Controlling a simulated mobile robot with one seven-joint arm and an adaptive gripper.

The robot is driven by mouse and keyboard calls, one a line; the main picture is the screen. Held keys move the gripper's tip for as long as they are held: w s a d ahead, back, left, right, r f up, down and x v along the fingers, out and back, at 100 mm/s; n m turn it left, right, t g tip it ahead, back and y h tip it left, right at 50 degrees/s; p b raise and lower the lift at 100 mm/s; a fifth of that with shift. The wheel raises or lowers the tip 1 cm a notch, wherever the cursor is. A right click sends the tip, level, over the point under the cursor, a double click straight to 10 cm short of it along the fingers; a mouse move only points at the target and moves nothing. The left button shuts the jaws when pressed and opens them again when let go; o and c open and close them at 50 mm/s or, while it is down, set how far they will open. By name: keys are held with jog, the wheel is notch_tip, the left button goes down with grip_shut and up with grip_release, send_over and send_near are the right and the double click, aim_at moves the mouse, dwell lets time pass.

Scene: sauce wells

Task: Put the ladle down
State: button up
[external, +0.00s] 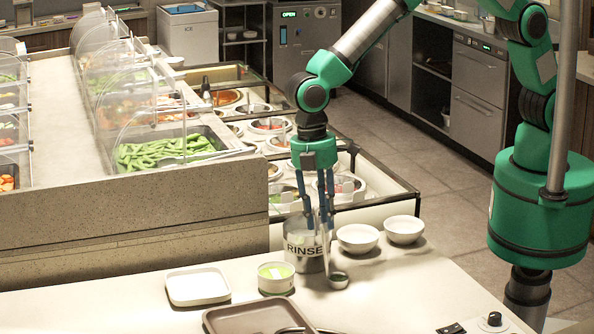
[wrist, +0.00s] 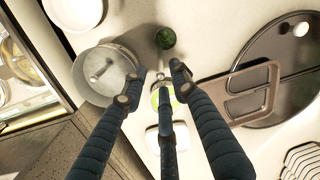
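The ladle (external: 338,280) has a small round bowl with dark green inside, low over the counter beside the RINSE pot. Its thin metal handle slants up and left to my gripper (external: 320,222). In the wrist view, the ladle bowl (wrist: 165,38) lies ahead of my gripper (wrist: 158,82). The dark blue fingers point down around the top of the handle, with gaps between their tips. Whether they press on the handle is unclear. Whether the bowl touches the counter is also unclear. The metal RINSE pot (external: 300,250) stands left of the ladle; in the wrist view the pot (wrist: 105,73) shows a rod inside.
White bowls (external: 358,238) stand right of the pot. A green-filled cup (external: 276,279), a white square dish (external: 197,287) and a brown tray (external: 258,318) lie in front. Sauce wells (external: 345,186) are behind.

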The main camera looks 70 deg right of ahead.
jog(key=shift+w+r+p, duration=0.15)
jog(key=shift+r, duration=1.2)
jog(key=shift+w+r+p, duration=0.15)
jog(key=shift+r, duration=1.2)
jog(key=shift+d, duration=0.1)
jog(key=w+d+r+m+t, duration=0.1)
jog(key=d+r+m, duration=0.1)
jog(key=d+r, duration=0.65)
jog(key=w+d+r+m+t+y, duration=0.15)
jog(key=d+r, duration=0.45)
jog(key=d, duration=0.6)
jog(key=d+r+m+t, duration=0.1)
jog(key=d+r+m, duration=0.2)
jog(key=d+r, duration=0.65)
jog(key=s+d+r+m+t, duration=0.15)
jog(key=s+d, duration=0.25)
jog(key=d, duration=0.4)
jog(key=s+d+r+m, duration=0.2)
jog(key=s+d, duration=0.2)
jog(key=d, duration=0.4)
jog(key=s+d+f+m+t+h, duration=0.1)
jog(key=s+d+m, duration=0.3)
jog(key=s+d, duration=0.7)
jog(key=shift+s+t+h, duration=0.3)
jog(key=shift+t+h, duration=0.05)
jog(key=shift+t, duration=0.15)
